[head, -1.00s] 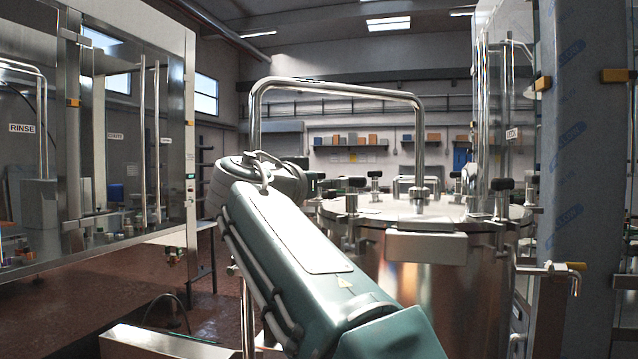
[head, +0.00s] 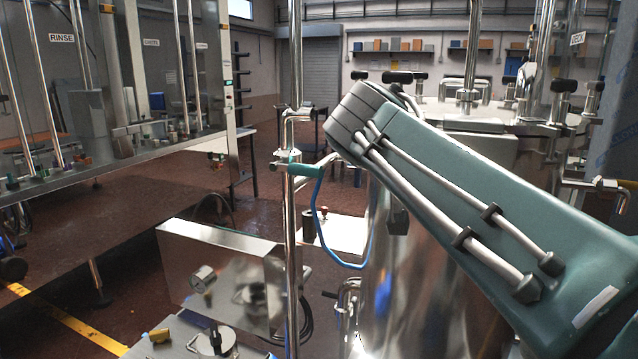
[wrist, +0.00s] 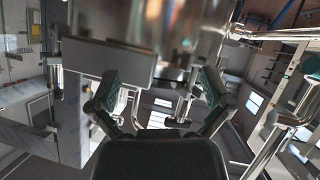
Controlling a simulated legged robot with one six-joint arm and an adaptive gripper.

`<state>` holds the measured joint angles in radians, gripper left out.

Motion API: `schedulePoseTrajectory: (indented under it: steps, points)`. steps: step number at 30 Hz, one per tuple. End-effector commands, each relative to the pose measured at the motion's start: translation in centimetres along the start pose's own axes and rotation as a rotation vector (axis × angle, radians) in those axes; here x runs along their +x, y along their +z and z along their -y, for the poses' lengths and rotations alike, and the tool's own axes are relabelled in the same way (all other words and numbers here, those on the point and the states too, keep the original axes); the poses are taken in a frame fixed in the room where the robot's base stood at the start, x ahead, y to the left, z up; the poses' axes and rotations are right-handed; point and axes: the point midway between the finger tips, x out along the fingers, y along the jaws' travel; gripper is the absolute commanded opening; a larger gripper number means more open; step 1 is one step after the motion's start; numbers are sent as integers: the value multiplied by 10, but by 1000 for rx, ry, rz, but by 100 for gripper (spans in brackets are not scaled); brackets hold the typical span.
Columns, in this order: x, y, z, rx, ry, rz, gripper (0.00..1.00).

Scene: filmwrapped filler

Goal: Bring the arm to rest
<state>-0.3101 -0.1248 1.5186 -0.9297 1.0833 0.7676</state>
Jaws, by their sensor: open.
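My gripper (wrist: 160,84) shows in the wrist view with its two dark fingers spread apart and nothing between them. The wrist picture looks turned over, with shiny metal above and between the fingers. In the head view my green arm (head: 470,190) crosses from the lower right up to a grey joint near the middle. It passes in front of a large steel tank (head: 385,290). My gripper cannot be made out in the head view; any contact with the tank cannot be told.
A vertical steel pipe (head: 291,230) with a green-handled valve (head: 300,168) and blue hose stands left of my arm. A glazed machine marked RINSE (head: 62,38) fills the left. Reddish floor shows between.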

Motion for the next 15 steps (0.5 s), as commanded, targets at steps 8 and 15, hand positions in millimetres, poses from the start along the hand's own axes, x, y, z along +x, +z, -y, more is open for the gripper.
schedulePoseTrajectory:
  steps: [8, 15]
  points:
    - [-3, 118, -27, -110, -147, 231, 100]
    - [-18, 224, -37, -153, -298, 389, 100]
